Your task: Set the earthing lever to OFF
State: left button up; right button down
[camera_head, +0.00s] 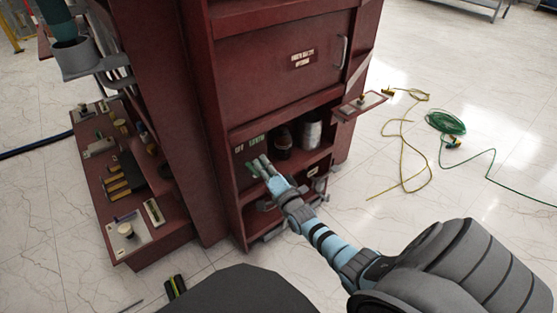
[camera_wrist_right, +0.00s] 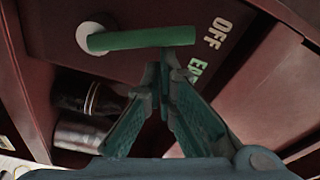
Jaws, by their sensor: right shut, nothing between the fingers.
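The earthing lever is a green bar (camera_wrist_right: 140,39) on a round white hub (camera_wrist_right: 91,38), in the right wrist view. Its free end lies near a white "OFF" label (camera_wrist_right: 217,33) and a partly hidden green label (camera_wrist_right: 198,69). My right gripper (camera_wrist_right: 166,72) is shut and empty, its tips close to the lever's free end; contact cannot be told. In the head view my right gripper (camera_head: 260,166) reaches into the open lower compartment of the red cabinet (camera_head: 272,75), below the "OFF" (camera_head: 239,149) and green (camera_head: 256,139) labels. The lever is hard to make out there. My left gripper is not in view.
A dark cylinder (camera_head: 282,141) and a silver cylinder (camera_head: 311,133) stand right of my gripper in the compartment. A small red shelf (camera_head: 358,104) juts out at right. A green cable (camera_head: 446,122) lies on the floor.

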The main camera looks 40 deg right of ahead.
jog(key=shift+a, duration=0.1)
dwell(0.3)
